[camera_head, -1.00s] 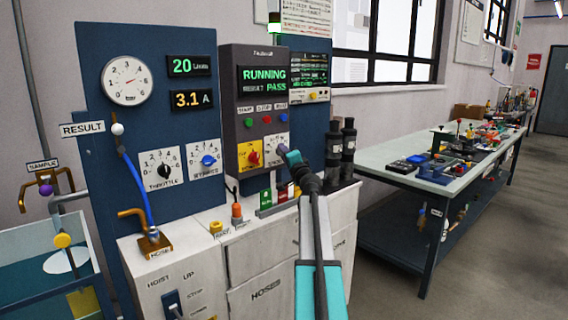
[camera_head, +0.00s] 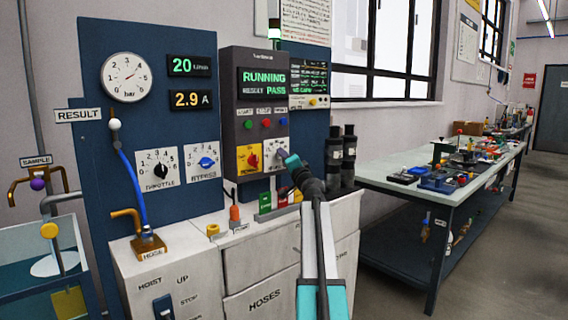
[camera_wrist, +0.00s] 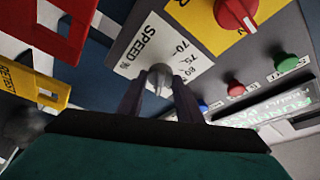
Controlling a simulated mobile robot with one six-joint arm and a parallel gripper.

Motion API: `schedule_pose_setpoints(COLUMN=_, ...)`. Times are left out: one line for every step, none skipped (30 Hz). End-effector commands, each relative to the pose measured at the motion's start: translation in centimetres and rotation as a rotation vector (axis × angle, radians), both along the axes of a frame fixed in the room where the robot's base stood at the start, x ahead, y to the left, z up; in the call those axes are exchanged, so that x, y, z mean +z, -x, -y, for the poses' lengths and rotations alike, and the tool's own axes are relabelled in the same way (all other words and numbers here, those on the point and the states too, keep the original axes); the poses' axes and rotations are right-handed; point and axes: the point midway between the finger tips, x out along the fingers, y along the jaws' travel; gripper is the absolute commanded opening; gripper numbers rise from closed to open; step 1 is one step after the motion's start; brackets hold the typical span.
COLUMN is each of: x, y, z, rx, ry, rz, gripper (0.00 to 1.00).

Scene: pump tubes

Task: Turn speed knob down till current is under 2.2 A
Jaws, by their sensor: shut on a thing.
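The speed knob (camera_wrist: 160,78) is a small grey knob on a white dial plate marked SPEED, and in the wrist view it sits between my fingertips. My gripper (camera_wrist: 160,92) is shut on it. In the head view my gripper (camera_head: 284,158) reaches the speed plate (camera_head: 270,148) on the grey control panel (camera_head: 243,112), and my wrist hides part of that plate. The current display (camera_head: 191,100) reads 2.9 A in amber. The flow display (camera_head: 189,66) above it reads 20 in green. The panel screen (camera_head: 264,81) shows RUNNING and PASS.
A red switch on a yellow plate (camera_head: 241,163) is just left of the speed knob. Green, red and blue buttons (camera_head: 266,124) are above. Black cylinders (camera_head: 349,150) stand close to the right of my arm. Throttle (camera_head: 157,169) and bypass (camera_head: 206,162) knobs are further left.

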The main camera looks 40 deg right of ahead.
Motion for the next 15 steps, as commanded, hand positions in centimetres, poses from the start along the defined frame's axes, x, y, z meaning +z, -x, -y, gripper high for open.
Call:
schedule_pose_setpoints(x=-0.06, y=0.04, z=0.07, rx=-0.001, ry=0.002, rz=0.0, gripper=0.1)
schedule_pose_setpoints(x=-0.05, y=0.04, z=0.07, rx=-0.001, ry=0.002, rz=0.0, gripper=0.1)
schedule_pose_setpoints(x=-0.03, y=0.04, z=0.06, rx=-0.001, ry=0.003, rz=-0.001, gripper=0.1)
schedule_pose_setpoints(x=-0.02, y=0.04, z=0.05, rx=-0.001, ry=0.003, rz=-0.001, gripper=0.1)
schedule_pose_setpoints(x=-0.01, y=0.05, z=0.06, rx=-0.001, ry=0.003, rz=-0.001, gripper=0.1)
schedule_pose_setpoints(x=0.0, y=0.05, z=0.05, rx=-0.001, ry=0.003, rz=-0.001, gripper=0.1)
schedule_pose_setpoints(x=0.01, y=0.04, z=0.05, rx=-0.001, ry=0.003, rz=-0.001, gripper=0.1)
schedule_pose_setpoints(x=0.01, y=0.04, z=0.05, rx=-0.001, ry=0.003, rz=-0.001, gripper=0.1)
schedule_pose_setpoints(x=0.01, y=0.04, z=0.05, rx=-0.001, ry=0.003, rz=-0.001, gripper=0.1)
schedule_pose_setpoints(x=0.0, y=0.03, z=0.04, rx=-0.001, ry=0.003, rz=-0.001, gripper=0.1)
schedule_pose_setpoints(x=0.01, y=0.04, z=0.05, rx=-0.001, ry=0.003, rz=-0.001, gripper=0.1)
schedule_pose_setpoints(x=0.0, y=0.03, z=0.04, rx=-0.001, ry=0.003, rz=-0.001, gripper=0.1)
schedule_pose_setpoints(x=0.0, y=0.03, z=0.04, rx=-0.001, ry=0.003, rz=-0.001, gripper=0.35)
schedule_pose_setpoints(x=0.01, y=0.03, z=0.04, rx=-0.001, ry=0.003, rz=-0.001, gripper=0.41)
schedule_pose_setpoints(x=0.01, y=0.03, z=0.03, rx=-0.001, ry=0.003, rz=-0.001, gripper=0.47)
